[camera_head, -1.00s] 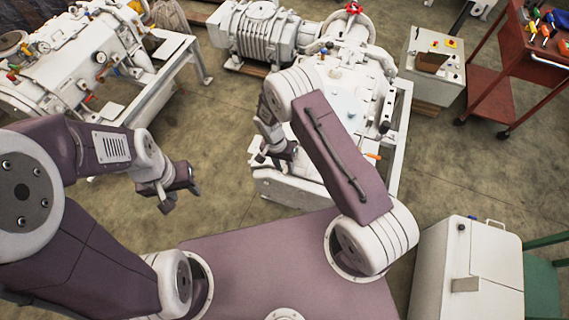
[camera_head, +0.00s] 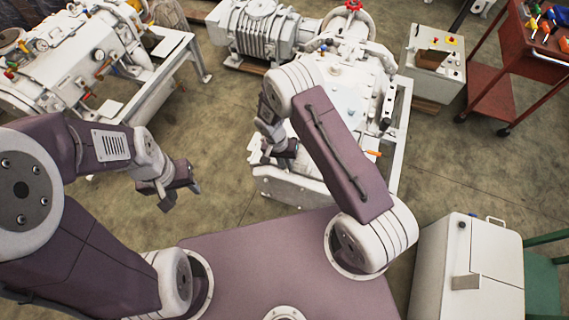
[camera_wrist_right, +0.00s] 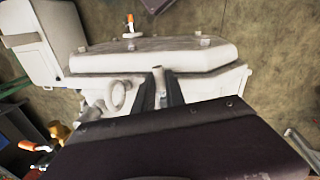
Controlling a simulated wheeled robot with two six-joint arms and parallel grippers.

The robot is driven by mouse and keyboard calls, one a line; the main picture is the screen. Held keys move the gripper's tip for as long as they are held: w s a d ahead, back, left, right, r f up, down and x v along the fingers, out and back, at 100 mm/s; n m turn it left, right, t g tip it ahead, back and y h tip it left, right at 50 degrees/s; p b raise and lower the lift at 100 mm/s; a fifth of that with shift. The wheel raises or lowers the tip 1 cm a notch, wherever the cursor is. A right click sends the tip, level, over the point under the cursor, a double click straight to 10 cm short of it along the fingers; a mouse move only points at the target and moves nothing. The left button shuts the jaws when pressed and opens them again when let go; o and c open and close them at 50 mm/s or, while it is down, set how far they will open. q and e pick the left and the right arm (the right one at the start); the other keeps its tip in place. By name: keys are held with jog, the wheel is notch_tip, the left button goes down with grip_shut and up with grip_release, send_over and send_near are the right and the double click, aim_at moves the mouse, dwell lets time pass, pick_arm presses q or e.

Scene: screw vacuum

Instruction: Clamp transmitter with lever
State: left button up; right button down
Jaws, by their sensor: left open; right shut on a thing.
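The white screw vacuum pump (camera_head: 345,92) stands in front of me on a white frame. A small orange-tipped lever (camera_head: 373,153) sticks out at its right side; an orange tip (camera_wrist_right: 130,19) also shows on the far side of the housing in the right wrist view. My right gripper (camera_head: 268,155) is at the pump's left side. In the right wrist view its dark fingers (camera_wrist_right: 160,98) are shut on a small pale upright part (camera_wrist_right: 158,79); I cannot tell whether this is the transmitter. My left gripper (camera_head: 180,200) is open and empty over bare floor, left of the pump.
Another machine (camera_head: 85,65) on a white frame stands at the upper left. A grey control box (camera_head: 435,70) and a red tool cart (camera_head: 510,70) stand at the right. A white cabinet (camera_head: 470,265) is at the lower right. The floor between the machines is clear.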

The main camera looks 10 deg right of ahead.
jog(key=n+b, duration=0.1)
jog(key=d+n+b, duration=0.1)
jog(key=n, duration=0.1)
jog(key=d+n+t+b, duration=0.1)
jog(key=n, duration=0.1)
jog(key=shift+s+f+b, duration=0.15)
jog(key=shift+s+b, duration=0.1)
jog(key=shift+b, duration=0.1)
jog(key=n+b, duration=0.1)
jog(key=d+n+b, duration=0.1)
jog(key=n, duration=0.1)
jog(key=n+t+b, duration=0.1)
jog(key=shift+w+d+n, duration=0.1)
jog(key=shift+d+n, duration=0.15)
jog(key=shift+n, duration=0.15)
jog(key=n, duration=0.1)
jog(key=d+n, duration=0.1)
jog(key=shift+w+n+b, duration=0.2)
jog(key=shift+n+b, duration=0.1)
jog(key=shift+b, duration=0.1)
jog(key=shift+w+d+r+n+t+y, duration=0.1)
jog(key=shift+w+d+n+t+y, duration=0.15)
jog(key=shift+n, duration=0.65)
jog(key=shift+w+d+r+n+t+y, duration=0.15)
jog(key=shift+w+d+n, duration=0.1)
jog(key=shift+n, duration=0.65)
jog(key=c, duration=1.4)
grip_release()
